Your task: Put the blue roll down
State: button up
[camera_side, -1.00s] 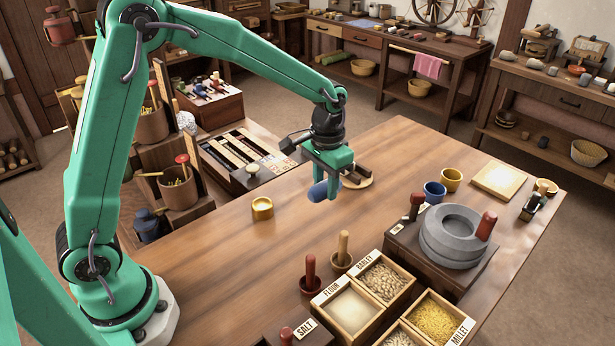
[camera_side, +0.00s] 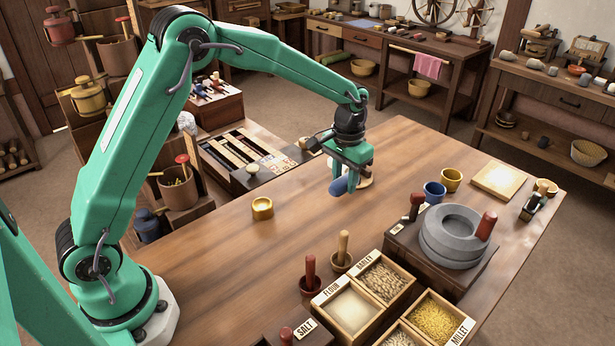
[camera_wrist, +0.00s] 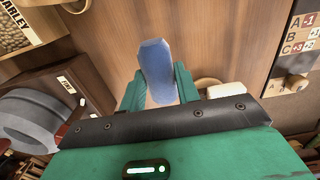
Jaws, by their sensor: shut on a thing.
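The blue roll (camera_side: 339,187) is held between the fingers of my gripper (camera_side: 350,184), above the far middle part of the wooden table (camera_side: 290,235). In the wrist view the blue roll (camera_wrist: 157,71) stands out beyond the two green fingers (camera_wrist: 158,92), which close on it from both sides. A pale round board (camera_side: 368,182) lies on the table behind my gripper and is mostly hidden by it. I cannot tell exactly how high the roll is above the table.
Grain boxes (camera_side: 349,306) and pestles are at the front. The table's middle is clear.

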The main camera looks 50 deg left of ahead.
aim_at(345, 178)
jog(key=shift+f, duration=2.25)
jog(key=shift+f, duration=1.85)
jog(key=shift+f, duration=0.15)
jog(key=o, duration=0.9)
jog(key=shift+o, duration=0.2)
notch_tip(345, 178, up, 12)
jog(key=shift+f, duration=0.1)
jog(key=shift+r, duration=0.3)
